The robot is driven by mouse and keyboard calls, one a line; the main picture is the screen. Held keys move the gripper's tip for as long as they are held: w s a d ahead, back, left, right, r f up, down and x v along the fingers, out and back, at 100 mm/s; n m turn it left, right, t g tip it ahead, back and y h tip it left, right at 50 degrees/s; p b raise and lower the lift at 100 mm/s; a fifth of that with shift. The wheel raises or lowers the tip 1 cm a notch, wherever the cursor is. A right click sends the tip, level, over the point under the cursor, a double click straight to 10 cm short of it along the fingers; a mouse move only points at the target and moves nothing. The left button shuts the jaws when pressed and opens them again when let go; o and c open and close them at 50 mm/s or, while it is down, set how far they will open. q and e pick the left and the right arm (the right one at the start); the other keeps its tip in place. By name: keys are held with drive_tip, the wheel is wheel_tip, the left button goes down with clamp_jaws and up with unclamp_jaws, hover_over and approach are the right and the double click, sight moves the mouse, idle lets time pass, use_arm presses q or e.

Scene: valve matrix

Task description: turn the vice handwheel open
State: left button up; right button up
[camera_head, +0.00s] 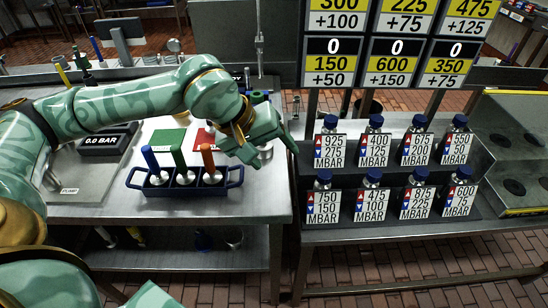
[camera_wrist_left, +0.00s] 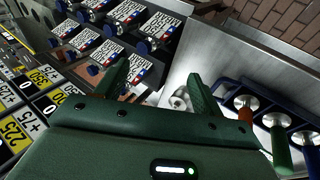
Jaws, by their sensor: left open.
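My left gripper (camera_head: 272,152) is open above the right edge of the steel bench, pointing down and to the right. In the left wrist view its two fingers (camera_wrist_left: 158,80) are spread apart with nothing gripped. A small silvery metal part (camera_head: 265,151) shows just beneath the gripper, largely covered by it. It also shows close to one finger in the left wrist view (camera_wrist_left: 181,98). I cannot tell whether it is the vice handwheel, and no handwheel is clearly seen elsewhere. My right gripper is not in view.
A blue rack (camera_head: 138,184) with blue, green and orange handles stands on the bench (camera_head: 215,208) left of the gripper. A dark stepped rack (camera_head: 398,225) of labelled MBAR bottles stands to the right, under number boards (camera_head: 400,65). A 0.0 BAR display (camera_head: 101,141) is at left.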

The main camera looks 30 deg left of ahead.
use_arm(q)
drive_tip(key=shift+s+d, duration=0.1)
drive_tip(key=shift+d, duration=0.3)
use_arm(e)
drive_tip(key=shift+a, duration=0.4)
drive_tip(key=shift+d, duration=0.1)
